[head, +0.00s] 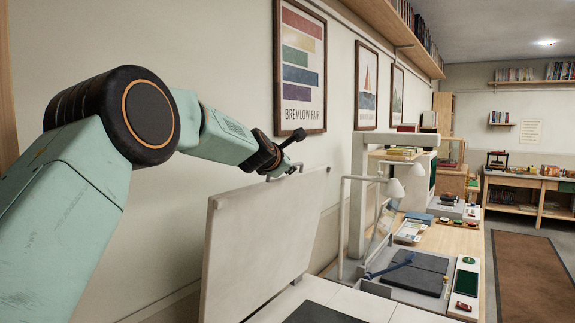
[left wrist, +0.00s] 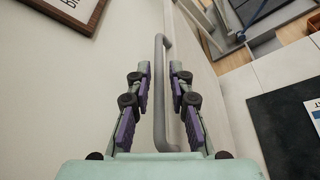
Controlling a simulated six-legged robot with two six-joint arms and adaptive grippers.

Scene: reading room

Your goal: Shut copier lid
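The copier lid (head: 262,245) is a pale grey panel standing raised, close to upright, in the head view. Its grey bar handle (left wrist: 160,110) is near the lid's top edge. My left gripper (left wrist: 160,70) is at the handle, with its purple-padded fingers spread on either side. A gap shows between the handle and the left finger; the right finger is close to it, and I cannot tell if they touch. The copier's dark glass (head: 325,313) shows at the bottom of the head view, and in the left wrist view (left wrist: 285,125) a paper lies on it. My right gripper is not in view.
Beyond the copier, a white stand with lamps (head: 394,187) and a dark cradle (head: 415,275) occupy the bench. Framed posters (head: 300,68) hang on the wall close behind my left arm. A brown rug (head: 530,270) lies on the open floor at right.

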